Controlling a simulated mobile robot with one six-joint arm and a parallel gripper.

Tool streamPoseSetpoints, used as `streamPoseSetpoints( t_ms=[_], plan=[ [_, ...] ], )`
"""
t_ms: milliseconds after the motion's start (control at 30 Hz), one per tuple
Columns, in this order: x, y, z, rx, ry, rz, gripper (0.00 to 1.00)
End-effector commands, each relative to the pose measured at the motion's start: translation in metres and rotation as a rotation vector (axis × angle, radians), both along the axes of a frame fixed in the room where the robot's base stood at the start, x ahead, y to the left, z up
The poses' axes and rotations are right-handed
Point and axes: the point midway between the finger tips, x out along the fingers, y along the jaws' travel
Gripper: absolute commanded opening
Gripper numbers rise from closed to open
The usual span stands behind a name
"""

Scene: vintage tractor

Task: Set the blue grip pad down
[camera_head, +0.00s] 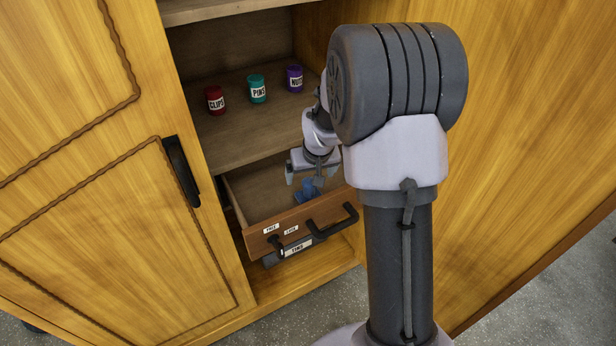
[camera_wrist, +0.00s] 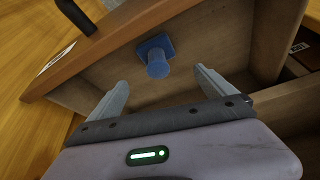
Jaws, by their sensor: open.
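The blue grip pad (camera_wrist: 156,54) lies on the floor of an open wooden drawer. In the wrist view it shows a square base with a round stub on top. My gripper (camera_wrist: 160,84) is open and empty, its two fingers apart on either side of and short of the pad. In the head view the pad (camera_head: 305,190) is partly hidden by my gripper (camera_head: 307,181), which is over the drawer. The drawer (camera_head: 280,235) is pulled out of the cabinet; its right side is hidden by my arm in the head view.
A red jar (camera_head: 215,100), a teal jar (camera_head: 257,89) and a purple jar (camera_head: 294,79) stand on the shelf above. The drawer front has black handles (camera_head: 331,224) and small labels. A cabinet door (camera_head: 110,200) is on the left. Free drawer floor surrounds the pad.

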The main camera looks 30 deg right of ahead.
Motion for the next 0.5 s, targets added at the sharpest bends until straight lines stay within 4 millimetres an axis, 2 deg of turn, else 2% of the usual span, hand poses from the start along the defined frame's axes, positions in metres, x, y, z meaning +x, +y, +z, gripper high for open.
streamPoseSetpoints(
  t_ms=[33, 167, 267, 300, 367, 400, 467, 500],
  plan=[
    [-0.003, 0.001, 0.011, 0.0, -0.001, 0.0, 0.94],
    [-0.01, 0.005, 0.026, 0.002, -0.004, -0.001, 0.94],
    [-0.027, 0.031, 0.068, 0.026, -0.028, -0.012, 0.94],
    [-0.042, 0.049, 0.093, 0.045, -0.045, -0.02, 0.94],
    [-0.075, 0.081, 0.131, 0.084, -0.067, -0.034, 0.94],
    [-0.102, 0.102, 0.152, 0.114, -0.08, -0.044, 0.94],
    [-0.144, 0.13, 0.176, 0.161, -0.098, -0.056, 0.94],
    [-0.171, 0.146, 0.187, 0.192, -0.108, -0.064, 0.94]
  ],
)
